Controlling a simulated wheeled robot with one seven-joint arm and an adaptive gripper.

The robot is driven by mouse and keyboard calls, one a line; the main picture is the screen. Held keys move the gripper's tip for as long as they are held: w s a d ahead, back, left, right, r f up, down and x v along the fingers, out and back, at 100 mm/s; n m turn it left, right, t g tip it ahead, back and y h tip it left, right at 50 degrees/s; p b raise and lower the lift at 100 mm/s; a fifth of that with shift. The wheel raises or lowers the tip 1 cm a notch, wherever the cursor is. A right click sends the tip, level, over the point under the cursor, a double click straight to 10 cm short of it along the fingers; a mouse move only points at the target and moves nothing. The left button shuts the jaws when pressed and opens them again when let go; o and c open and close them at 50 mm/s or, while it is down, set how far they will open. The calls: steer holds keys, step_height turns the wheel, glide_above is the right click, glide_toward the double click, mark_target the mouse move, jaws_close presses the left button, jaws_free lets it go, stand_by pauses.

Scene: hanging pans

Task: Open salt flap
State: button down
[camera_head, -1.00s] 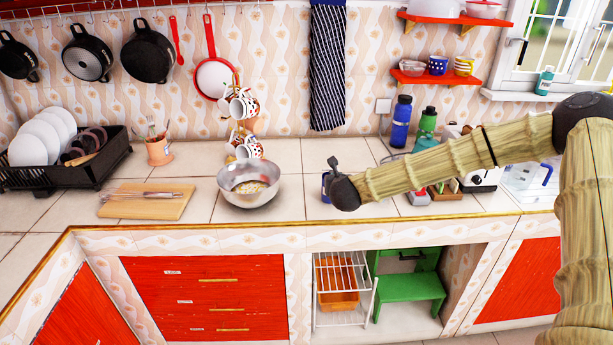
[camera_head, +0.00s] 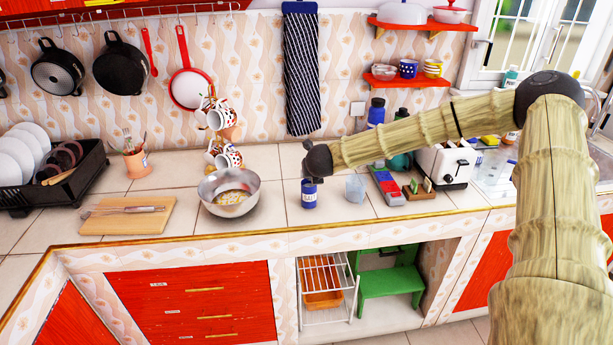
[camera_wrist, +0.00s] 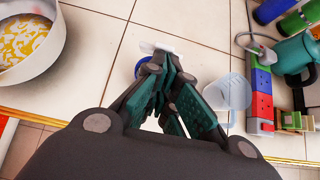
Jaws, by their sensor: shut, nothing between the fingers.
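A small blue salt container (camera_head: 309,198) with a white label stands upright on the tiled counter, right of the metal bowl. My gripper (camera_head: 310,177) is just above its top, pointing down. In the wrist view the dark green fingers (camera_wrist: 166,66) come together over the container. Only a blue bit of the salt container (camera_wrist: 141,68) and a white piece by the fingertips (camera_wrist: 160,46) show there. The fingers hide most of the lid, so I cannot tell the flap's state or whether they touch it. My gripper is shut and holds nothing.
The metal bowl (camera_head: 229,203) with yellowish contents stands left of the salt. The mug stand (camera_head: 222,135) is behind the bowl.

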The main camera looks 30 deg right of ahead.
steer(key=shift+w+d+r, duration=0.15)
steer(key=shift+w+r, duration=0.05)
steer(key=shift+w, duration=0.05)
steer(key=shift+r, duration=0.15)
stand_by(0.5)
steer(key=shift+r, duration=0.75)
